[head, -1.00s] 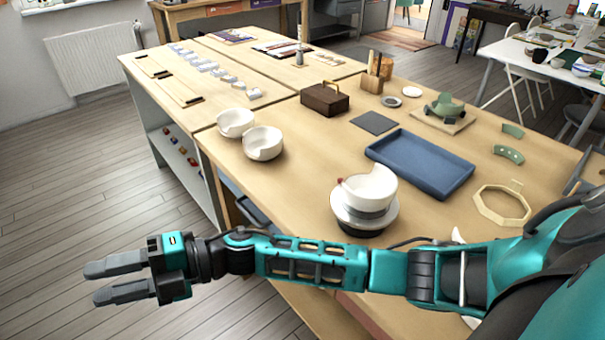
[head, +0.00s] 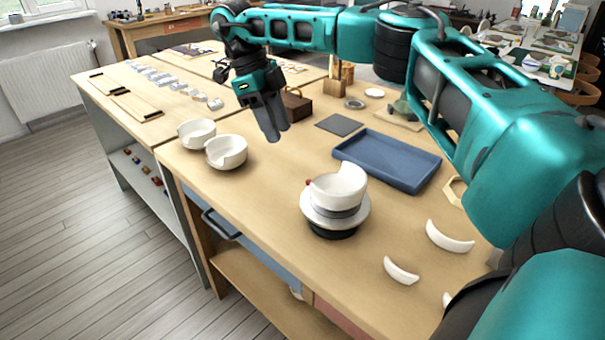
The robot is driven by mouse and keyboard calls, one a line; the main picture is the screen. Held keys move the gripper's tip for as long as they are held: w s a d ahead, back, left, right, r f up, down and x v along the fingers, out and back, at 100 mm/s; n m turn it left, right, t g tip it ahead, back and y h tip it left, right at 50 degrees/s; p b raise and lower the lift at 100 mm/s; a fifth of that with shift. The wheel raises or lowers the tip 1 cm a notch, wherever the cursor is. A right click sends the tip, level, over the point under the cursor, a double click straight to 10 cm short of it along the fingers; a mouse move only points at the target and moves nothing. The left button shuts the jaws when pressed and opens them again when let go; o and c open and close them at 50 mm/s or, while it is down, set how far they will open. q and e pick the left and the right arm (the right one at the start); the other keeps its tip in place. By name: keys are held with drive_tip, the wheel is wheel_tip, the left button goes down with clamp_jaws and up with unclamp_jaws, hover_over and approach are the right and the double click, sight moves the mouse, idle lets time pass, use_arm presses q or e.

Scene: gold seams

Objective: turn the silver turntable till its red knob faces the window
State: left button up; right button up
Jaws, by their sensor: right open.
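The silver turntable (head: 362,214) stands on a dark base near the front of the wooden table. A white bowl (head: 340,188) with a piece out of its rim sits on it. The small red knob (head: 308,182) shows at the left side of the bowl, on the turntable's left. A window (head: 50,6) is at the far upper left. My right gripper (head: 272,128) is open and empty, pointing down above the table, behind and left of the turntable and apart from it. Its fingers overlap each other from here. My left gripper is out of view.
Two white bowls (head: 226,153) stand left of the turntable. A blue tray (head: 388,160) lies behind it, and a dark square mat (head: 339,123) beyond. White shards (head: 450,237) lie to the right. Bare tabletop lies between the two bowls and the turntable.

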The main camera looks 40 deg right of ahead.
sight(309, 181)
drive_tip(key=x, duration=0.4)
drive_tip(key=d+b+x, duration=0.1)
drive_tip(key=x, duration=0.7)
drive_tip(key=shift+s+d+r, duration=0.2)
drive_tip(key=shift+s+d, duration=0.15)
clamp_jaws()
